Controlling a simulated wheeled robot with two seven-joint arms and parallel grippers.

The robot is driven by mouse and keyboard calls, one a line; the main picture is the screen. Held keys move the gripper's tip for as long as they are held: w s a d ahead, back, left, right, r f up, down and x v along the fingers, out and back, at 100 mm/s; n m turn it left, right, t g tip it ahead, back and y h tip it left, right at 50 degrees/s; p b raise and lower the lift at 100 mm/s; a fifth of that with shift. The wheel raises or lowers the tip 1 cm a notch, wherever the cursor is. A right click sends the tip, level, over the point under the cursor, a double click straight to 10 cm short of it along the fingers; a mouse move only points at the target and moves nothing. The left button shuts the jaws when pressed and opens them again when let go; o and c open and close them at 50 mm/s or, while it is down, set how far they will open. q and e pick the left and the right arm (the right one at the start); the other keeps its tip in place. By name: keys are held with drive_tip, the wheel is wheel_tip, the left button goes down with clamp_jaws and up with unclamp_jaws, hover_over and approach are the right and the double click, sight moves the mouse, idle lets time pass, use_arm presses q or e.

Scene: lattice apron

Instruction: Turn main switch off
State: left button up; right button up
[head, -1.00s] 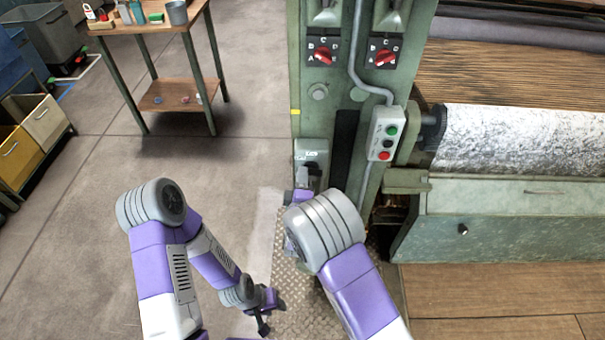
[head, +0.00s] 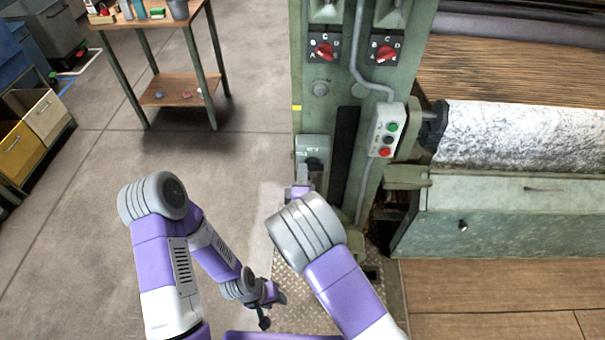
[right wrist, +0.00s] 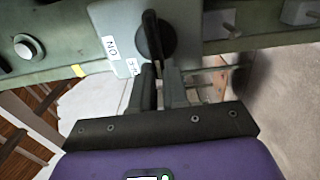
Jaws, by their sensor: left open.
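The main switch is a grey box with a black rotary knob (head: 312,158) low on the green machine post. In the right wrist view its black knob (right wrist: 153,38) stands with its handle nearly upright in the picture, beside a label reading ON upside down and a second, partly covered label. My right gripper (head: 301,190) is just below the switch, mostly hidden by my arm. Its fingertips (right wrist: 160,78) are a small gap apart at the handle's lower end; I cannot tell whether they grip it. My left gripper (head: 266,308) is open and empty, low over the floor plate.
Two red selector knobs (head: 325,50) (head: 385,52) sit higher on the post. A push-button box (head: 386,130) is to the right of the switch. The loom roll (head: 520,140) lies further right. A wooden table (head: 150,25) stands back left; the floor between is clear.

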drive_tip(key=o, duration=0.5)
drive_tip(key=shift+c, duration=0.2)
drive_tip(key=s+p, duration=0.1)
drive_tip(key=s, duration=0.6)
drive_tip(key=shift+s, duration=0.3)
